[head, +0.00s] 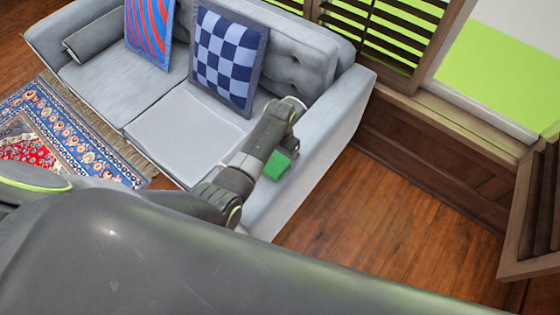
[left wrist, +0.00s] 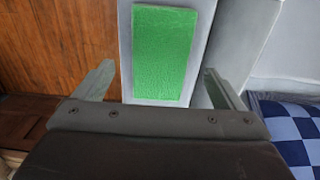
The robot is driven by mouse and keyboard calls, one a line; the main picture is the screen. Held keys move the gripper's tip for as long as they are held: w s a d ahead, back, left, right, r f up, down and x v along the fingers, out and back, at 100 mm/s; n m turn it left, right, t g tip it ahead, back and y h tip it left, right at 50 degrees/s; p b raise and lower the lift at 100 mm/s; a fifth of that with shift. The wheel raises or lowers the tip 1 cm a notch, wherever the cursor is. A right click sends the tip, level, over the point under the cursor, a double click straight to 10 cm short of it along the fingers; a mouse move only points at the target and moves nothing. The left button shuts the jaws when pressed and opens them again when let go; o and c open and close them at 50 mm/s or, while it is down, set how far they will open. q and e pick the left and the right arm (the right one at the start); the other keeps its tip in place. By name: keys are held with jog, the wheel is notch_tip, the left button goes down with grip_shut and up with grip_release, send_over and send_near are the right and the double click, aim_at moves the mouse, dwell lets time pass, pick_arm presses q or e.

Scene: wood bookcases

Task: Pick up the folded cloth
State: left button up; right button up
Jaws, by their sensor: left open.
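The folded cloth (head: 277,165) is a small bright green rectangle on the armrest of the grey sofa. In the head view my left arm covers part of it. In the left wrist view the cloth (left wrist: 164,52) lies flat on the armrest, between and beyond the two fingers. My left gripper (left wrist: 160,82) is open with its fingers spread wider than the cloth, and nothing is between them that I can see held. In the head view the left gripper (head: 291,108) is over the armrest, its fingertips hard to make out. My right gripper is not in view.
The grey sofa (head: 110,85) carries a checkered blue pillow (head: 225,55), a red and blue striped pillow (head: 150,25) and a grey bolster (head: 92,37). A patterned rug (head: 60,130) lies at left. Wooden shutters (head: 540,215) and a window stand at right. Bare wood floor (head: 375,215) is clear.

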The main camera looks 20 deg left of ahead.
aim_at(281, 160)
pick_arm(q)
jog(key=shift+f, duration=1.4)
jog(key=c, duration=1.1)
notch_tip(281, 160, up, 10)
jog(key=shift+r+p, duration=0.1)
jog(key=shift+p, duration=0.3)
jog(key=o, duration=0.5)
jog(key=c, duration=0.4)
jog(key=shift+w+d, duration=0.1)
